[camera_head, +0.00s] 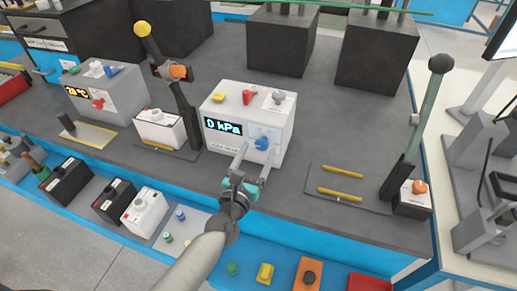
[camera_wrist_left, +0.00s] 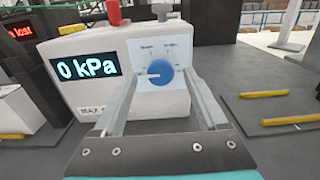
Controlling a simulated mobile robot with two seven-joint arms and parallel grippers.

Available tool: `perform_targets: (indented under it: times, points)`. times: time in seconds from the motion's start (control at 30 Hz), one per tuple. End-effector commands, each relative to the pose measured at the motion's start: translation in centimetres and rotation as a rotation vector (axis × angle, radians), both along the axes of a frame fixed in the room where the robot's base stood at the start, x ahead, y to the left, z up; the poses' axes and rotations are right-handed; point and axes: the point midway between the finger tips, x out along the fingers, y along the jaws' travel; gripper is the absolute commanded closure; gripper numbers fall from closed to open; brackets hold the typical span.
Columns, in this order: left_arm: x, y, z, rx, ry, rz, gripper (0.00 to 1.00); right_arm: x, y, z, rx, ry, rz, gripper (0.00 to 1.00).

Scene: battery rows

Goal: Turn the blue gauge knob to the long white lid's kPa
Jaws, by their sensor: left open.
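A white gauge box (camera_head: 222,104) stands in the middle of the dark bench, its display (camera_head: 223,126) reading 0 kPa. The blue knob (camera_head: 262,143) is on its front, right of the display. In the left wrist view the blue knob (camera_wrist_left: 159,73) has a white pointer aimed left, with scale marks too small to read. My left gripper (camera_head: 254,162) is open in front of the knob, its fingers on either side below it; contact is not clear. My right gripper is not seen.
Left of the gauge is a white box (camera_head: 160,130) under a yellow-knobbed lever (camera_head: 142,28). Further left is another gauge box (camera_head: 110,92) with a red knob. Right are yellow rails (camera_head: 340,195) and a black-knobbed lever (camera_head: 441,64). Bench between gauge and rails is clear.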

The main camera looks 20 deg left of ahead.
Motion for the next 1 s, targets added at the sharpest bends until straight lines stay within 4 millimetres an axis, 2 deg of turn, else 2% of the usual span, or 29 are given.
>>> perform_targets:
  times: [0.2, 0.5, 1.0]
  points:
    - [1.4, -0.1, 0.0, 0.000, 0.001, 0.000, 0.25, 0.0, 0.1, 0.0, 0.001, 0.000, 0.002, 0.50]
    - [1.5, -0.1, 0.0, 0.000, 0.001, -0.001, 0.25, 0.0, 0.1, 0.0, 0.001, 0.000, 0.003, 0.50]
    - [1.5, -0.1, 0.0, 0.001, 0.001, -0.001, 0.80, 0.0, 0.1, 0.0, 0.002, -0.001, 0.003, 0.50]
